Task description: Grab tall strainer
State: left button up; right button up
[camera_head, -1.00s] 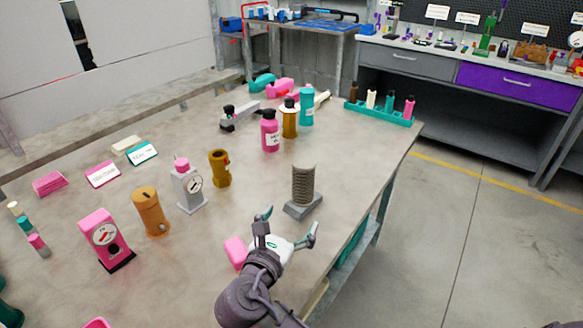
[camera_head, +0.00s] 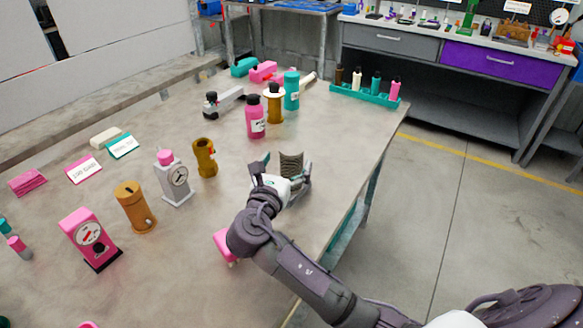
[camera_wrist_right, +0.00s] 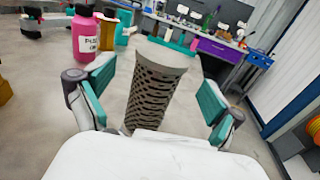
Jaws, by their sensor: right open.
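The tall strainer (camera_head: 290,168) is a grey-brown perforated cylinder standing on the table near its right edge. In the head view my right gripper (camera_head: 282,172) is in front of it and partly hides it. In the right wrist view the strainer (camera_wrist_right: 157,88) stands between the two teal-padded fingers of my right gripper (camera_wrist_right: 155,95). The fingers are open, with a visible gap on each side of the strainer. Its lower end is hidden behind the white gripper body. My left gripper is not in view.
A pink bottle (camera_head: 255,117), an amber bottle (camera_head: 273,103) and a teal bottle (camera_head: 291,91) stand behind the strainer. A teal rack (camera_head: 365,95) holds small vials. A pink block (camera_head: 222,245) lies beside my right arm. Gauges and an orange cylinder (camera_head: 136,207) stand to the left.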

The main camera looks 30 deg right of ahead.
aim_at(292, 152)
jog(key=x, duration=0.4)
jog(key=shift+a, duration=0.1)
jog(key=c, duration=1.2)
jog(key=shift+c, duration=0.6)
jog(key=shift+r, duration=0.1)
